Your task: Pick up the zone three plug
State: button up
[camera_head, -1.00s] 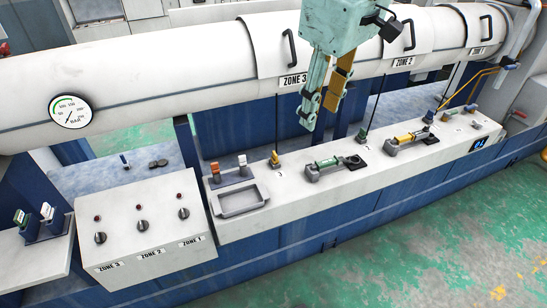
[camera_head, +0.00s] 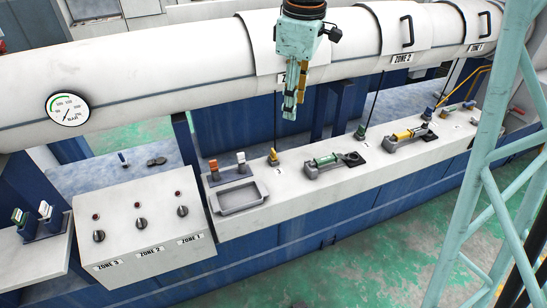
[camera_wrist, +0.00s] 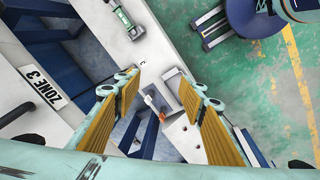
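The zone three plug is probably the small yellow plug (camera_head: 273,157), standing on the light console (camera_head: 300,190) below the ZONE 3 part of the pipe, with a thin dark cable rising from it. My gripper (camera_head: 290,112) hangs above and slightly right of it in the head view, pointing down, apart from the console. In the wrist view my gripper (camera_wrist: 165,105) is open, with wide space between its yellow-padded fingers and nothing held. I cannot make out the yellow plug in the wrist view; the left finger may hide it.
The big white pipe (camera_head: 190,62) runs behind my gripper. A grey tray (camera_head: 238,197) and orange and white connectors (camera_head: 228,167) stand left of the plug. A green-handled clamp (camera_head: 325,161) and a green plug (camera_head: 360,132) stand to its right. Switch box (camera_head: 140,235) at left.

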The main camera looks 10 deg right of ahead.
jog(key=w+f+n, duration=0.4)
jog(key=w+f, duration=0.7)
jog(key=f, duration=0.2)
jog(key=n+g, duration=0.2)
jog(key=n, duration=0.2)
send_over(273, 150)
jog(key=f, duration=1.5)
jog(key=shift+s+d, duration=0.15)
jog(key=shift+s, duration=0.25)
jog(key=shift+w+f, duration=0.35)
jog(key=shift+f+b, duration=0.4)
jog(key=shift+f, duration=0.7)
jog(key=shift+f, duration=0.15)
jog(key=shift+f+b, duration=0.75)
jog(key=shift+f, duration=1.75)
